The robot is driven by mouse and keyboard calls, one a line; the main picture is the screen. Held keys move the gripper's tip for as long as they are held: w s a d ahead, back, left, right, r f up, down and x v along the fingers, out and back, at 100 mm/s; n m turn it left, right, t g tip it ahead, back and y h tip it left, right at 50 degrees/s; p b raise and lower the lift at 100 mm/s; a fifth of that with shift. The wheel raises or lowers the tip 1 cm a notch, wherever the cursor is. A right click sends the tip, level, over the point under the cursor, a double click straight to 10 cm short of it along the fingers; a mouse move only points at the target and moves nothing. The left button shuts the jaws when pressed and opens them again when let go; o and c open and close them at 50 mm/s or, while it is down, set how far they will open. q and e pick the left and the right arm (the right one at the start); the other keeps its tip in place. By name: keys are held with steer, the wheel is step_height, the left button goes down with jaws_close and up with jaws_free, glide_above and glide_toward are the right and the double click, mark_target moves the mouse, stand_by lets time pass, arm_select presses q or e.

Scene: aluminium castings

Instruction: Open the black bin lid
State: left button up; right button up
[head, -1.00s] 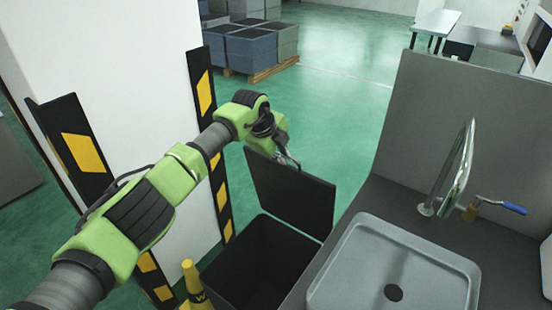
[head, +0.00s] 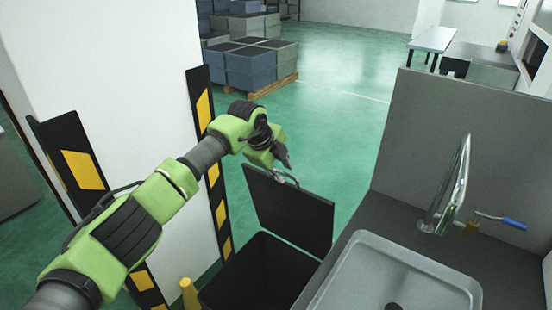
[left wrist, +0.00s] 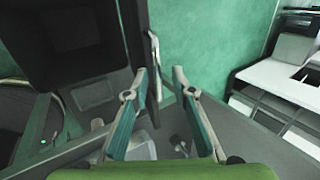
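The black bin (head: 262,270) stands on the floor between the pillar and the sink counter. Its dark lid (head: 290,212) is raised, standing steeply above the open mouth, and the dark inside shows. My left gripper (head: 285,174) is at the top edge of the lid. In the left wrist view the two fingers (left wrist: 164,72) are apart, with a gap between their tips. A thin metal handle (left wrist: 155,48) stands by the left fingertip, along the edge of a dark panel; I cannot tell if it touches the finger. My right gripper is not in view.
A sink (head: 400,275) in a grey counter with a tap (head: 452,190) is right of the bin. A white pillar with black and yellow guards (head: 82,168) is at left. A yellow object (head: 189,294) stands beside the bin. Green floor behind is clear up to stacked crates (head: 252,66).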

arm_select(q)
steer(key=v, duration=0.9)
steer(key=shift+s+r, duration=0.2)
steer(key=shift+s, duration=0.05)
steer(key=shift+d, duration=0.15)
